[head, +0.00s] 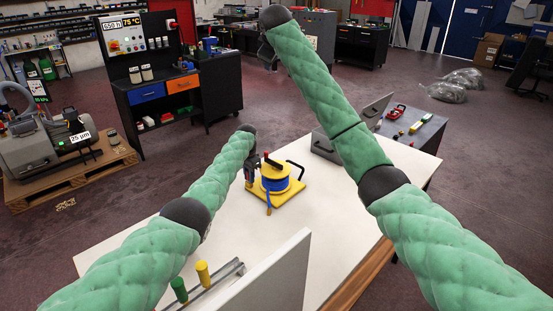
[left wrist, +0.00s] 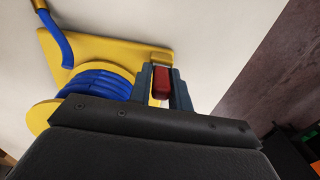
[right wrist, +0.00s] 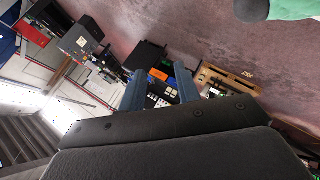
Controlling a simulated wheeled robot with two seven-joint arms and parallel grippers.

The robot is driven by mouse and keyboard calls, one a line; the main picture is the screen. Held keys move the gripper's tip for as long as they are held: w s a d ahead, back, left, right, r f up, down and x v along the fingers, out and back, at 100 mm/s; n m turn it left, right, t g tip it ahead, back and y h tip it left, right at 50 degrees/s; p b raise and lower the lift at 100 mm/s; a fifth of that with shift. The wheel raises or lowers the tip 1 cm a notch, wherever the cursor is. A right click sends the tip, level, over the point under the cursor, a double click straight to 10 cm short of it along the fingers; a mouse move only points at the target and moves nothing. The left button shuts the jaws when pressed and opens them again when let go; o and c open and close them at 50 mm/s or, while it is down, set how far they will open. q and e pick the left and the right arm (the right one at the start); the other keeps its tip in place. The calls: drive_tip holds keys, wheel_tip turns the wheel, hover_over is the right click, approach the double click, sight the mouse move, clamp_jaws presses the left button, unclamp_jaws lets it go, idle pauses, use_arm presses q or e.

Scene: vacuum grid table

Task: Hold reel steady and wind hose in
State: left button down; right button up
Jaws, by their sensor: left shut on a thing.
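The reel is a yellow drum and base with blue hose wound on it (head: 275,178), upright on the white table (head: 330,215). A blue hose end hangs down its front over the base. The reel also fills the upper left of the left wrist view (left wrist: 110,52). My left gripper (head: 251,176) is at the reel's left side, shut on a small red grip (left wrist: 161,82) beside the yellow base. A black handle (head: 297,168) stands at the reel's right. My right gripper (right wrist: 160,85) is raised high, away from the table, with its fingers apart and nothing between them.
A grey case (head: 325,145) stands at the table's far right. A white panel (head: 272,280) and green and yellow handles (head: 203,273) are at the near edge. The table right of the reel is clear. A black tool stand (head: 150,75) is behind.

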drive_tip(key=w+a+r+n+t+h, duration=0.2)
drive_tip(key=w+a+r+n+t, duration=0.15)
drive_tip(key=a+t, duration=0.2)
drive_tip(key=w+a+r+n+t+h, duration=0.2)
drive_tip(key=w+a+r+n+t, duration=0.15)
drive_tip(key=a+n, duration=0.2)
drive_tip(key=w+a+f+n+t+y, duration=0.2)
drive_tip(key=w+a+n+y, duration=0.2)
drive_tip(key=n+y, duration=0.45)
drive_tip(key=n+g+h, duration=0.5)
drive_tip(key=n+g, duration=1.1)
drive_tip(key=g, duration=0.4)
hover_over(275, 171)
drive_tip(key=w, duration=0.2)
wheel_tip(275, 171, down, 33)
drive_tip(key=shift+m, duration=0.25)
drive_tip(key=f, duration=1.2)
drive_tip(key=shift+s+d, duration=0.2)
drive_tip(key=shift+d, duration=0.1)
